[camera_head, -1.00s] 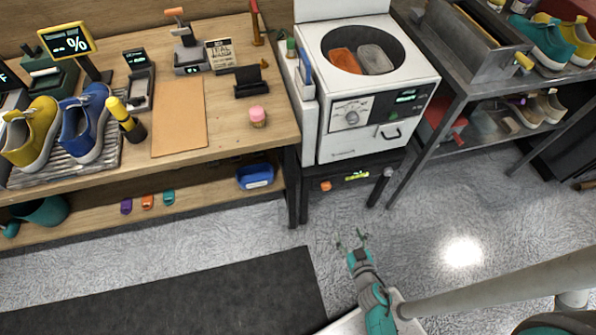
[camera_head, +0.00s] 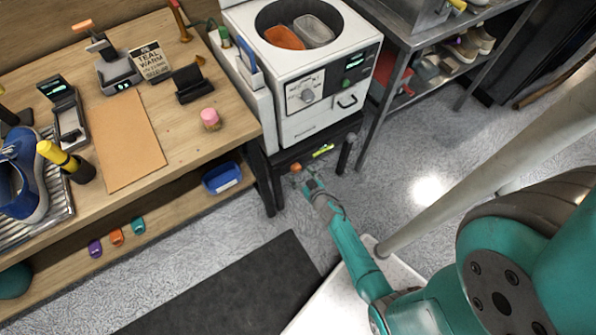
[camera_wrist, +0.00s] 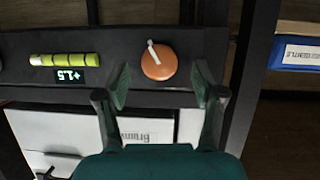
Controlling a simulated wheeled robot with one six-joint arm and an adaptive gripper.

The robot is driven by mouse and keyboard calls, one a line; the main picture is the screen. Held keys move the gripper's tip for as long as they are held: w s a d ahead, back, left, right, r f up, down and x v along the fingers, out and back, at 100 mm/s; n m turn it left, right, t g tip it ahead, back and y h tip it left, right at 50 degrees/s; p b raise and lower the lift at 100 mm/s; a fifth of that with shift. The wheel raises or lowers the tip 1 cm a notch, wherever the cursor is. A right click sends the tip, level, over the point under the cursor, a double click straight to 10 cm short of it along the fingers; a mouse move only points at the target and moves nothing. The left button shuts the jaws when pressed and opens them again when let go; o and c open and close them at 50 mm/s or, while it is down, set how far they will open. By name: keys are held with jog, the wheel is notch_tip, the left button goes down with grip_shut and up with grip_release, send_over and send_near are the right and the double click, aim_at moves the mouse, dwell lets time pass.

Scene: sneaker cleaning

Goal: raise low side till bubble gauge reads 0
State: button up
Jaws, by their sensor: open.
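The stand (camera_head: 290,157) under the white machine (camera_head: 300,84) has a dark front bar. An orange knob (camera_wrist: 158,62) with a pale pointer mark sits on this bar; it also shows in the head view (camera_head: 296,167). A yellow-green bubble gauge (camera_wrist: 65,60) lies beside it, with a paler patch at its left end in the wrist view. The small display (camera_wrist: 77,76) below it appears upside down and seems to read +1.5. My gripper (camera_wrist: 160,86) is open and empty. Its two fingers point at the knob, one on either side, with gaps between them and it.
A dark upright leg (camera_wrist: 250,70) stands close to my gripper. A blue tray (camera_head: 222,178) rests on the bench's lower shelf. A metal rack (camera_head: 400,60) stands right of the machine.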

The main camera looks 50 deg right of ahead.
jog(key=shift+x, duration=1.4)
jog(key=shift+d, duration=0.1)
jog(key=c, duration=1.1)
